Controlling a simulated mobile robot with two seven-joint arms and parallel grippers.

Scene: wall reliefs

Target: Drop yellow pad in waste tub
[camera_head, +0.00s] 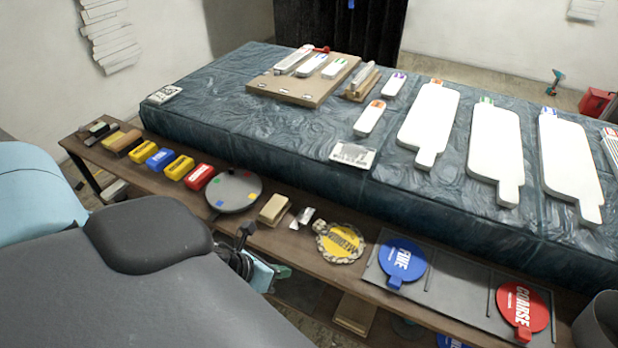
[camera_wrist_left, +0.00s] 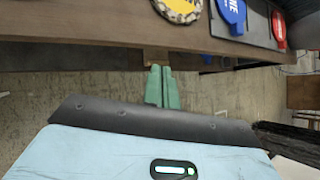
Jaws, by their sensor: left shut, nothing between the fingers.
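The yellow pad (camera_head: 340,242) is a round disc with a ragged pale edge, lying on the low wooden shelf in the head view. It also shows at the top of the left wrist view (camera_wrist_left: 180,8). A grey round tub (camera_head: 600,322), likely the waste tub, is cut off at the lower right corner; its inside is mostly hidden. My left gripper (camera_head: 284,271) has green fingers and is at the shelf's front edge, left of the pad and apart from it. The fingers (camera_wrist_left: 161,86) are shut and empty in the wrist view. My right gripper is not in view.
A blue disc (camera_head: 402,261) and a red disc (camera_head: 523,308) lie on a grey mat (camera_head: 455,284) between pad and tub. A round grey plate (camera_head: 234,190) and a tan block (camera_head: 274,209) stand left of the pad. The large blue-green table (camera_head: 290,150) rises behind the shelf.

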